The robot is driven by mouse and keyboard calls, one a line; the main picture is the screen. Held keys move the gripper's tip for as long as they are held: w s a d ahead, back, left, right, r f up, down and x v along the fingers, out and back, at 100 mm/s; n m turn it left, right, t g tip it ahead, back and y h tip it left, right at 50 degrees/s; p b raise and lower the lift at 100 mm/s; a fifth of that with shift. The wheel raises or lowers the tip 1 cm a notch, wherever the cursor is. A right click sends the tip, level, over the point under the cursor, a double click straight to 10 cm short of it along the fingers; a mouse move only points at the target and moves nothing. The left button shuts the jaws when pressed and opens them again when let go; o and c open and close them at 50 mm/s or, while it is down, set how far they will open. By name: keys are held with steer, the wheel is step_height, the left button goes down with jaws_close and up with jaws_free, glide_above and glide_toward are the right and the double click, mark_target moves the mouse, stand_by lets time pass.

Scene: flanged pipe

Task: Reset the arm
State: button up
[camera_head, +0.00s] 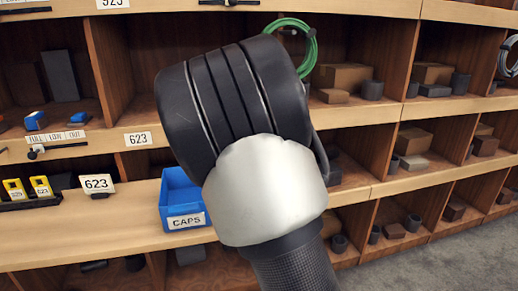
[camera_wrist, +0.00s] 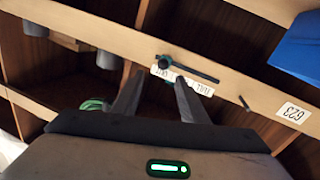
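My gripper (camera_wrist: 157,92) shows in the wrist view with its two dark fingers spread apart and nothing seen held between them. The fingers point at the pale front edge of a shelf, with a white label strip (camera_wrist: 180,80) and a dark pin-like piece (camera_wrist: 190,67) beyond them. I cannot tell whether the fingertips touch the edge. In the head view my raised arm, black and white, fills the middle, and the fingers are hidden. No flanged pipe is recognisable in either view.
A wooden shelf unit (camera_head: 110,250) fills the head view, with boxes and grey cylinders in its compartments. A blue CAPS bin (camera_head: 182,200) stands beside my arm. A green coil (camera_head: 300,45) hangs behind it. Grey floor (camera_head: 480,255) is clear at lower right.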

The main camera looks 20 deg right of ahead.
steer(key=shift+s, duration=0.1)
stand_by(0.3)
steer(key=s+a+g+y, duration=0.25)
steer(key=s+g, duration=0.35)
steer(key=s, duration=1.3)
steer(key=s+a+g+y, duration=0.1)
steer(key=s+a+g, duration=0.35)
steer(key=s, duration=1.45)
step_height(320, 180, up, 26)
steer(key=d+g+p, duration=0.1)
steer(key=p, duration=2.5)
steer(key=shift+w+p, duration=0.2)
steer(key=shift+p, duration=0.15)
steer(key=shift+g, duration=0.25)
steer(key=shift+c, duration=1.1)
